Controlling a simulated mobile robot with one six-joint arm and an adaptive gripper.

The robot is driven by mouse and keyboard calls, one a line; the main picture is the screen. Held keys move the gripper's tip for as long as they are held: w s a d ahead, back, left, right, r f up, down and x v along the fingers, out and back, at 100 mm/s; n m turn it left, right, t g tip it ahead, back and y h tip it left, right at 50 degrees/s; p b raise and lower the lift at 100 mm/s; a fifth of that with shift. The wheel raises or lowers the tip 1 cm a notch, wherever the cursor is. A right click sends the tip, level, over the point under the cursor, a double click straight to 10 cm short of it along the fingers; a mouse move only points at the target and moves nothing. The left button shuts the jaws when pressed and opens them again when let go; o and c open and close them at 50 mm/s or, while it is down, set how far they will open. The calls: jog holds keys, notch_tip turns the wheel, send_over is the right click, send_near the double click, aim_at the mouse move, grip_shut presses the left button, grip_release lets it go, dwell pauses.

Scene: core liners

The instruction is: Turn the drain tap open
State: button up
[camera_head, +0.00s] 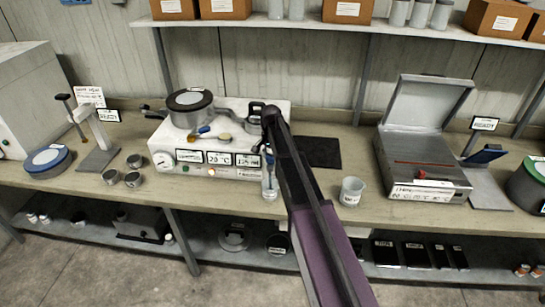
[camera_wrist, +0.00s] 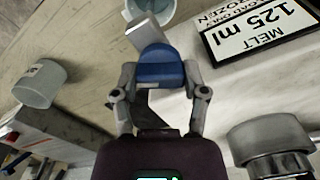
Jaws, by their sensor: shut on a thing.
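The drain tap shows a blue handle (camera_wrist: 160,70) with a pale grey block beyond it in the wrist view. My gripper (camera_wrist: 158,78) is shut on this handle, with one finger on each side. In the head view the blue of the tap (camera_head: 269,159) is small, at the right front corner of the white heating unit (camera_head: 215,152), and my arm partly hides that corner. A clear container (camera_head: 270,186) stands below the tap; its rim shows at the top of the wrist view (camera_wrist: 139,10). How far the handle is turned is hard to tell.
A melt display reading 125 ml (camera_wrist: 262,32) is on the unit's front. A metal cylinder (camera_wrist: 270,140) is close to my gripper's right. An empty beaker (camera_head: 352,191) stands on the bench to the right. A lidded pot (camera_head: 190,108) sits on the unit.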

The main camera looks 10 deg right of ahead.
jog(key=n, duration=0.5)
jog(key=shift+s+a, duration=0.1)
jog(key=shift+s, duration=0.1)
dwell(0.5)
jog(key=o, duration=1.2)
jog(key=shift+r, duration=0.1)
jog(key=shift+c, duration=0.2)
jog(key=shift+w, duration=0.1)
jog(key=s+n, duration=0.3)
jog(key=s, duration=2.5)
jog(key=shift+s+d+f+n, duration=0.2)
jog(key=shift+s+d+n, duration=0.1)
jog(key=shift+s+n, duration=0.1)
jog(key=shift+w, duration=0.1)
